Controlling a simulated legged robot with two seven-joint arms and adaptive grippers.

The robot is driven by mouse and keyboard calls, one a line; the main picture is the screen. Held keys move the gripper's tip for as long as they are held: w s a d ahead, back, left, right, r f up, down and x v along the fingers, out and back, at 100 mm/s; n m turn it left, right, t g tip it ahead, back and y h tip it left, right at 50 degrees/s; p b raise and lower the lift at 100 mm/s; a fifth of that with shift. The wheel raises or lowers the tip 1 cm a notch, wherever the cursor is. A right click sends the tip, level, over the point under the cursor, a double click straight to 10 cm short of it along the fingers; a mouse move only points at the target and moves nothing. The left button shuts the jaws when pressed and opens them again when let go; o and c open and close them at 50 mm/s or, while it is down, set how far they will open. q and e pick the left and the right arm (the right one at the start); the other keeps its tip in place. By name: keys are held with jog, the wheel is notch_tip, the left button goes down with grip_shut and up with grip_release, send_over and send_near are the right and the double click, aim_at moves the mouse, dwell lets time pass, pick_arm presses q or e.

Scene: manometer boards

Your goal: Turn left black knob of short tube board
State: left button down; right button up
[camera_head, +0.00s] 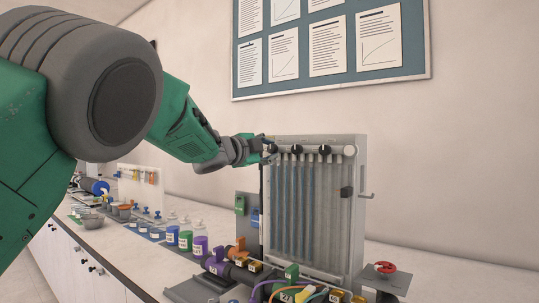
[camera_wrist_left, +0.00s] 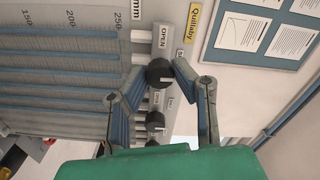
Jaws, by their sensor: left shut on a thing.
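The tube board (camera_head: 357,215) stands upright on the bench, a grey panel with several vertical tubes and a row of black knobs along its top. The left black knob (camera_wrist_left: 159,72) is between the fingertips of my left gripper (camera_wrist_left: 161,76) in the left wrist view, next to an "OPEN" label (camera_wrist_left: 162,37). In the head view my left gripper (camera_head: 268,149) reaches the board's top left corner and partly hides that knob. The middle black knob (camera_head: 298,149) and right black knob (camera_head: 325,149) are free. My left gripper is shut on the left knob. My right gripper is not seen.
Coloured fittings and hoses (camera_head: 290,290) crowd the bench in front of the board. A red valve wheel (camera_head: 385,267) is at its right. Labelled bottles (camera_head: 186,240) and bowls (camera_head: 92,221) stand to the left. A notice board (camera_head: 330,85) hangs on the wall behind.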

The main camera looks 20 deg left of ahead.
pick_arm(q)
jog(key=shift+f+m, duration=0.3)
jog(key=shift+f, duration=0.05)
dwell(0.3)
jog(key=c, duration=1.3)
grip_release()
jog(key=shift+r, duration=0.1)
jog(key=shift+r, duration=0.1)
jog(key=v, duration=1.1)
jog(key=shift+s+a, duration=0.1)
jog(key=shift+s, duration=0.3)
